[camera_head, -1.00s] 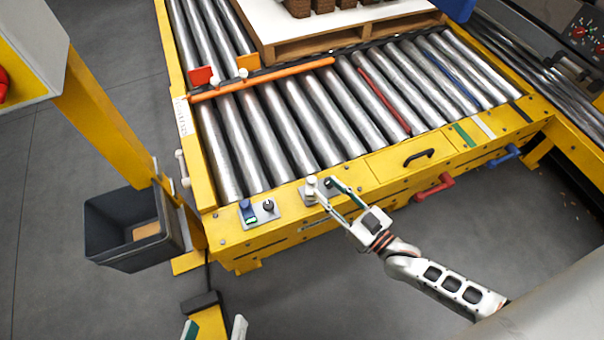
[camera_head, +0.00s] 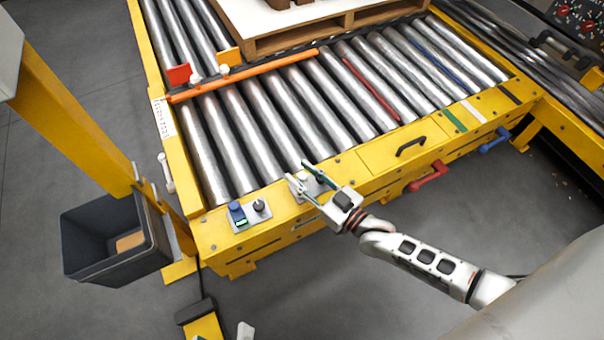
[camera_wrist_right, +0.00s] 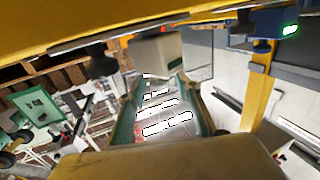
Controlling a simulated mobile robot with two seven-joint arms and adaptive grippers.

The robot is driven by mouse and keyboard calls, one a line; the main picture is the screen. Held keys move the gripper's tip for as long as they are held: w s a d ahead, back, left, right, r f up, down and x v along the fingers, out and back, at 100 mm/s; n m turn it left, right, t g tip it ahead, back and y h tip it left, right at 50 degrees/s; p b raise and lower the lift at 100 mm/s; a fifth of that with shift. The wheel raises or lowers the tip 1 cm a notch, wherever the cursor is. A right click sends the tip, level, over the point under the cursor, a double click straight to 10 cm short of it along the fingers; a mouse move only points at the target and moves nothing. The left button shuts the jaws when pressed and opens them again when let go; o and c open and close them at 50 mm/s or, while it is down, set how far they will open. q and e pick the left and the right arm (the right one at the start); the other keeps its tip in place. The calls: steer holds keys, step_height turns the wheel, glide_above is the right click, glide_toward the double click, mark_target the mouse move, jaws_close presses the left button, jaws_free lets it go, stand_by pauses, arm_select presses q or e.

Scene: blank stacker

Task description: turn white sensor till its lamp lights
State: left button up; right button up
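The white sensor (camera_head: 302,178) stands on a small plate on the yellow front rail of the roller conveyor. In the right wrist view the pale sensor head (camera_wrist_right: 157,54) is just beyond and between the fingertips. My right gripper (camera_head: 299,171) is open, its green-padded fingers on either side of the sensor; I cannot tell whether they touch it. No lit lamp shows on the visible side of the white sensor. My left gripper (camera_head: 223,336) barely shows at the bottom edge, its tips apart and empty.
A blue sensor (camera_head: 236,210) with a lit green lamp and a black knob (camera_head: 259,205) stand left on the same rail. A black bin (camera_head: 85,262) is at far left. Red (camera_head: 430,177) and blue (camera_head: 495,140) handles stick out from the rail's front. A pallet (camera_head: 290,38) lies behind.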

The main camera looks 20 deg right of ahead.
jaws_close()
